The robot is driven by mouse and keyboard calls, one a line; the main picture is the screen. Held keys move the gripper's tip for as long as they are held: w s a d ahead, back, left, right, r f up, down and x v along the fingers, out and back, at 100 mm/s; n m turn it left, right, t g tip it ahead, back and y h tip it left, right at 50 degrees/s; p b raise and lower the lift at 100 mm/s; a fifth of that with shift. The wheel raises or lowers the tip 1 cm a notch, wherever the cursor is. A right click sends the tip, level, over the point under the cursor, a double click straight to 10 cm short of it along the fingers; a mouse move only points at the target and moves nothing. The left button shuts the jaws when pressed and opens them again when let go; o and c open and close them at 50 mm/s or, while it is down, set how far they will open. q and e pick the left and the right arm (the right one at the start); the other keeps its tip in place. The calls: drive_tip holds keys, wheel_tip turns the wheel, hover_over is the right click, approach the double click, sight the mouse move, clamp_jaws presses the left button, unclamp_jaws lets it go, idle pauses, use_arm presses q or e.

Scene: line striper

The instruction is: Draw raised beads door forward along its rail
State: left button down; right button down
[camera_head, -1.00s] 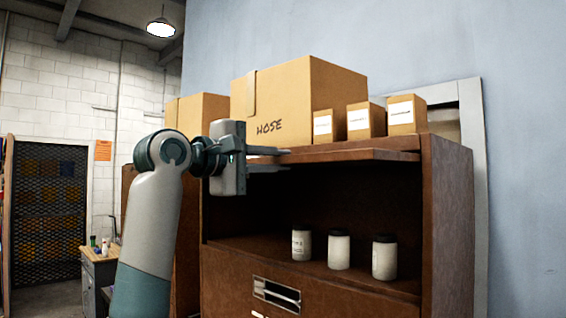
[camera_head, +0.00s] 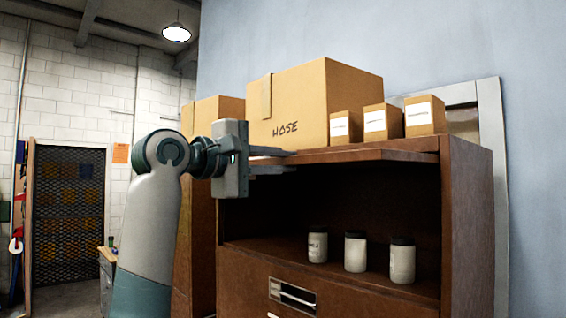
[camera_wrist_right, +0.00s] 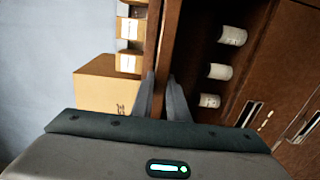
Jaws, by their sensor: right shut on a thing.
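The raised door (camera_head: 375,154) is a thin brown panel lying level under the top of the brown cabinet (camera_head: 466,220), above an open compartment. My right gripper (camera_head: 283,160) is shut on the door's front edge near its left end, one finger above and one below. In the right wrist view, the gripper (camera_wrist_right: 162,98) has its two fingers on either side of the panel edge (camera_wrist_right: 153,45). How far the door reaches back inside is hidden. My left gripper is not in view.
Three pale jars (camera_head: 355,252) stand in the open compartment. A large HOSE box (camera_head: 330,100) and three small labelled boxes (camera_head: 382,118) sit on the cabinet top. Below is a drawer with a metal handle (camera_head: 292,295). A blue wall (camera_head: 450,50) stands behind.

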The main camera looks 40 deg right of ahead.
drive_tip(key=shift+a, duration=0.15)
drive_tip(key=shift+s+a, duration=0.2)
drive_tip(key=shift+a, duration=2.75)
drive_tip(key=c, duration=1.9)
unclamp_jaws()
drive_tip(key=shift+c, duration=0.2)
drive_tip(key=o, duration=0.3)
drive_tip(key=shift+a, duration=0.2)
drive_tip(key=o, duration=0.3)
drive_tip(key=shift+d, duration=0.15)
